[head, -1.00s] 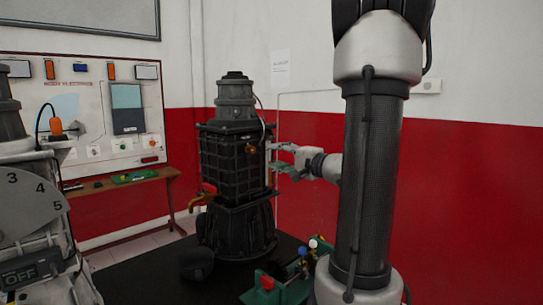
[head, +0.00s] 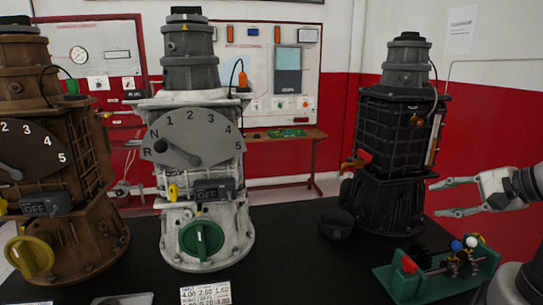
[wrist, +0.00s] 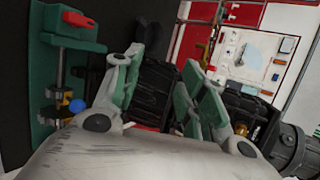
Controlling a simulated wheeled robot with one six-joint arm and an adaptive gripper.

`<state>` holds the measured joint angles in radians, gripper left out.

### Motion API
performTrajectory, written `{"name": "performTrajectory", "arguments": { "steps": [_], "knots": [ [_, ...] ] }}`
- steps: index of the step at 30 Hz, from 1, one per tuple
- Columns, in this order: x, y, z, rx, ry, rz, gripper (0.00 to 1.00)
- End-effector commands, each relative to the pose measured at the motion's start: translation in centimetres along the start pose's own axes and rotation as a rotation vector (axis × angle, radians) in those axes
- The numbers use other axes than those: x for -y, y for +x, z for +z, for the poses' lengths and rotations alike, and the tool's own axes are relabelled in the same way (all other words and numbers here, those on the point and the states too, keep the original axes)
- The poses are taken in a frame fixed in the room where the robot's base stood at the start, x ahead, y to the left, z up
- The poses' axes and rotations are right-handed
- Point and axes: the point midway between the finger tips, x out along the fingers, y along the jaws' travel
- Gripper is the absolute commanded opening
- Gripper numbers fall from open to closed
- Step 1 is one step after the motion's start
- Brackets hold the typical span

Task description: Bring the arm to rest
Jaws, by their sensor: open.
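My gripper (head: 457,197) is at the right edge in the head view, its two fingers apart and pointing left. Nothing is between the fingers. It is to the right of the black engine trainer (head: 392,145), apart from its lower body, and above the green fixture (head: 405,285). In the wrist view the open fingers of my gripper (wrist: 158,95) spread in the middle, with the black trainer (wrist: 160,88) beyond and partly hidden by them. Most of my arm is out of the head view.
A white trainer (head: 200,105) with a gear dial and a brown trainer (head: 75,165) stand at left on the black table (head: 290,250). A dark round piece (head: 337,223) lies by the black trainer. The green fixture also shows in the wrist view (wrist: 47,85). A wall panel (head: 255,75) is behind.

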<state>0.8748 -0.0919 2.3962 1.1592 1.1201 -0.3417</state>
Motion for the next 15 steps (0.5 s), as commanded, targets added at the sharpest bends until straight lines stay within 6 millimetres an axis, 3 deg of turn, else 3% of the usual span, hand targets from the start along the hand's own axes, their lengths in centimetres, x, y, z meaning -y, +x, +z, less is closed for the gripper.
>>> {"name": "performTrajectory", "arguments": {
  "steps": [3, 7, 11, 15],
  "knots": [
    [-4.3, -1.6, 3.4, 0.064, -0.132, 0.262, 0.41],
    [-7.4, -4.7, 4.9, 0.082, -0.351, 0.533, 0.41],
    [-7.7, -7.9, 5.0, 0.054, -0.658, 0.746, 0.41],
    [-5.6, -9.6, 5.4, 0.023, -0.987, 0.836, 0.41]
  ]
}}
